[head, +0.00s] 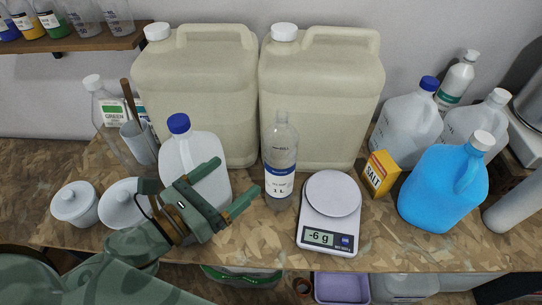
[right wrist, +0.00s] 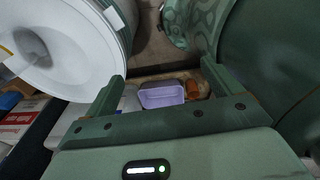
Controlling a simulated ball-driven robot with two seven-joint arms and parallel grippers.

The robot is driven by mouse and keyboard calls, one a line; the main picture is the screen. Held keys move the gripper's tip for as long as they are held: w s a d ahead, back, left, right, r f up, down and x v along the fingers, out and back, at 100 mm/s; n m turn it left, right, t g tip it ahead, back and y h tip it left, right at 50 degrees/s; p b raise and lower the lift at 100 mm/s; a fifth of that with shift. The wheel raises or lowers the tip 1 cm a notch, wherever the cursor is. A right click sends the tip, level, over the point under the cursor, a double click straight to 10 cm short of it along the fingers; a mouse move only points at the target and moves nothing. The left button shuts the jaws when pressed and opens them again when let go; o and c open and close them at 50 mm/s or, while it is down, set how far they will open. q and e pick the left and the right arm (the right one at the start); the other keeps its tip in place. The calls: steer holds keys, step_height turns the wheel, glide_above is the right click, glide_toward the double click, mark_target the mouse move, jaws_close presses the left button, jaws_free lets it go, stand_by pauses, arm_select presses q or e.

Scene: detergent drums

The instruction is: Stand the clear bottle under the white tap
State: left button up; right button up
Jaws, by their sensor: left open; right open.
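The clear bottle (head: 280,150), with a blue-and-white "1 L" label, stands upright on the wood-chip bench in the head view. It is in front of the gap between two large beige drums, left (head: 197,95) and right (head: 322,100). I cannot make out a white tap on either drum. My left gripper (head: 238,176) is open and empty just left of the bottle, its fingers pointing towards it. One fingertip is close to the bottle; I cannot tell whether they touch. My right gripper (right wrist: 164,80) shows only in the right wrist view, open with nothing between its fingers.
A white jug with a blue cap (head: 192,150) stands behind my left gripper. A scale (head: 331,212) reading -6 g is right of the bottle, then a yellow salt box (head: 381,174) and a blue jug (head: 443,187). White lidded pots (head: 75,204) stand left. A purple tub (head: 341,288) is below.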

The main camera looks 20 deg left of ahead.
mark_target(269, 150)
arm_select(q)
steer(key=shift+m, duration=0.8)
steer(key=p+x, duration=0.1)
steer(key=x, duration=0.2)
steer(key=p+x, duration=0.1)
steer(key=x, duration=0.3)
steer(key=p+x, duration=0.1)
steer(key=x, duration=0.2)
steer(key=shift+w+d+r, duration=0.2)
steer(key=shift+r, duration=0.05)
steer(key=shift+w+d+f, duration=0.15)
steer(key=shift+w+d, duration=0.15)
steer(key=shift+w, duration=0.2)
steer(key=x, duration=0.2)
steer(key=f+x, duration=0.1)
steer(key=x, duration=0.1)
steer(key=shift+p, duration=0.3)
steer(key=shift+w+d, duration=0.15)
steer(key=shift+w, duration=0.15)
steer(key=shift+s, duration=0.1)
steer(key=shift+c, duration=0.6)
steer(key=c, duration=1.3)
arm_select(e)
steer(key=r, duration=0.1)
steer(key=d+r, duration=0.1)
steer(key=r, duration=0.1)
steer(key=shift+s+r, duration=0.15)
steer(key=shift+r, duration=0.15)
